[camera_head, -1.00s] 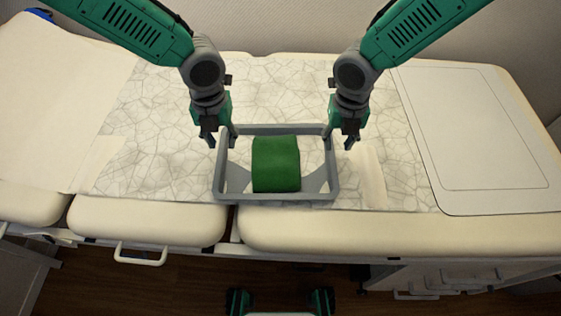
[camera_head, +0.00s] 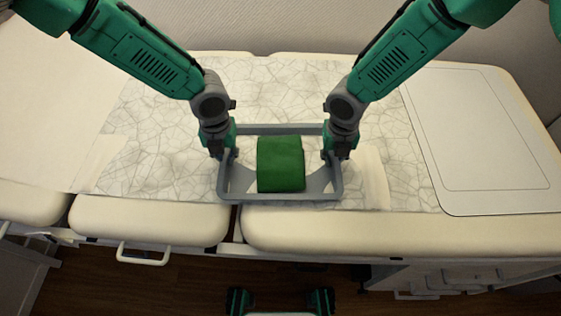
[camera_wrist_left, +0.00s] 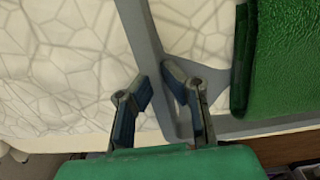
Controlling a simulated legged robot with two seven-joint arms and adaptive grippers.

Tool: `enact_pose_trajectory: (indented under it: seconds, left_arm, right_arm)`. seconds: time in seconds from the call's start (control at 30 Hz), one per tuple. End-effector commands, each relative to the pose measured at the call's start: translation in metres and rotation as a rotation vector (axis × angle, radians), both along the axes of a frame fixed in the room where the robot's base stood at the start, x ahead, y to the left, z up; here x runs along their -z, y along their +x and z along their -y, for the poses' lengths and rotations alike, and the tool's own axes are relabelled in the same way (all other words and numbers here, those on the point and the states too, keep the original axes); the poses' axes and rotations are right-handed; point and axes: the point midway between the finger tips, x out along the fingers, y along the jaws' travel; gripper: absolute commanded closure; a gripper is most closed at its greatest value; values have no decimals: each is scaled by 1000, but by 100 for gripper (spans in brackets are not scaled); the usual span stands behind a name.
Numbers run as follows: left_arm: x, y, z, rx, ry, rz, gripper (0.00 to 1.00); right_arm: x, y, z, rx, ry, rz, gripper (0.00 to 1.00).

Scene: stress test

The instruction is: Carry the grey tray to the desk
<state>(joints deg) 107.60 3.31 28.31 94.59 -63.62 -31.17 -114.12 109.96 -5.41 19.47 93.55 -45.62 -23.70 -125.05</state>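The grey tray (camera_head: 282,199), an open frame with raised side walls, rests on the cream padded table. It also shows in the left wrist view (camera_wrist_left: 146,42). A green folded cloth-like block (camera_head: 281,165) lies in its middle; its edge is at right in the left wrist view (camera_wrist_left: 283,65). My left gripper (camera_head: 226,157) is at the tray's left wall, and in the left wrist view its fingers (camera_wrist_left: 157,84) stand apart on either side of that wall. My right gripper (camera_head: 335,158) is at the right wall, its fingers seemingly apart around it; contact is unclear.
A stone-patterned sheet (camera_head: 150,120) lies under the tray. A flat pale panel (camera_head: 480,130) lies at the right of the padded table (camera_head: 350,232). A white handle (camera_head: 142,257) sticks out from the front. The sheet is clear left of the tray.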

Motion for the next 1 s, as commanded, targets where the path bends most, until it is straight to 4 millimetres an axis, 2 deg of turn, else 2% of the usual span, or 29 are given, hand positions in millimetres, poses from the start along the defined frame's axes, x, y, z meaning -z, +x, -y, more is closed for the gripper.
enact_pose_trajectory:
  seconds: [0.47,0.83,1.0]
  left_arm:
    - [-5,0,2,0,6,-1,100]
    - [-40,-1,0,-1,4,-1,100]
    - [-50,0,1,-1,5,-1,100]
  right_arm:
    - [-5,1,2,0,6,2,100]
    - [-41,1,1,0,3,3,100]
    - [-51,1,2,0,4,3,100]
